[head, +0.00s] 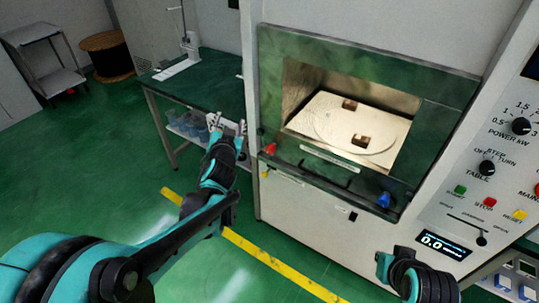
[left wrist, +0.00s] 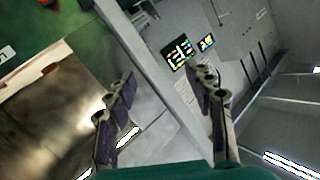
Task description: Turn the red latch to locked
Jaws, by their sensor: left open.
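The red latch (head: 269,149) is at the lower left corner of the green-framed microwave front (head: 365,68) in the head view. Its exact turn angle is too small to tell. My left gripper (head: 227,125) is open and empty, left of the red latch and apart from it. In the left wrist view the two fingers of my left gripper (left wrist: 163,76) are spread with nothing between them. I cannot make out the red latch in the left wrist view. My right arm's end (head: 425,282) shows at the bottom right of the head view; its jaws are unclear.
A blue latch (head: 384,199) is at the lower right of the front. Two brown blocks are inside the lit chamber. A control panel (head: 478,185) with knobs is at the right. A green-topped table (head: 215,82) stands behind my left gripper. A yellow stripe (head: 272,258) crosses the floor.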

